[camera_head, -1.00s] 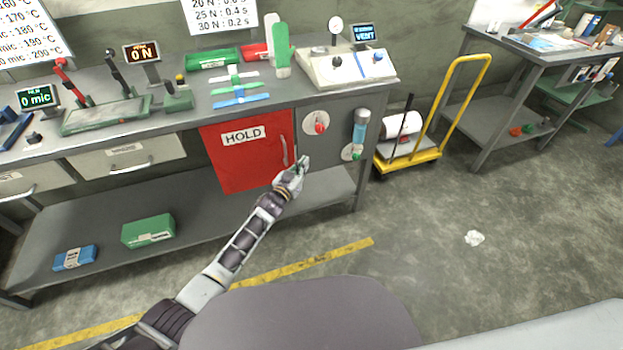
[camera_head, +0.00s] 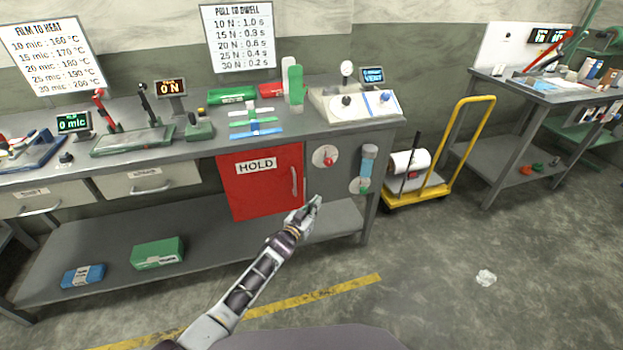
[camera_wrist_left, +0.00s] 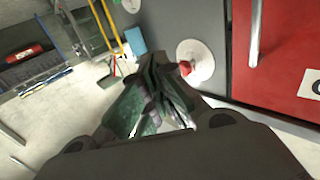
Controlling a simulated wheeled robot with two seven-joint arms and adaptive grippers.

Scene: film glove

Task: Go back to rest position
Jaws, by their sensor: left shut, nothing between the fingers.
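My left gripper (camera_head: 312,204) is shut and empty. A round white dial with a red knob (camera_wrist_left: 186,68) shows close beyond the fingers. The door is closed. My right gripper is not in view.
The grey workbench (camera_head: 60,180) carries sealing tools, displays and glove forms. Its lower shelf holds a green box (camera_head: 158,253) and a blue box (camera_head: 83,276). A yellow trolley (camera_head: 420,192) and a second bench (camera_head: 480,150) stand right. Crumpled film (camera_head: 486,278) lies on open floor.

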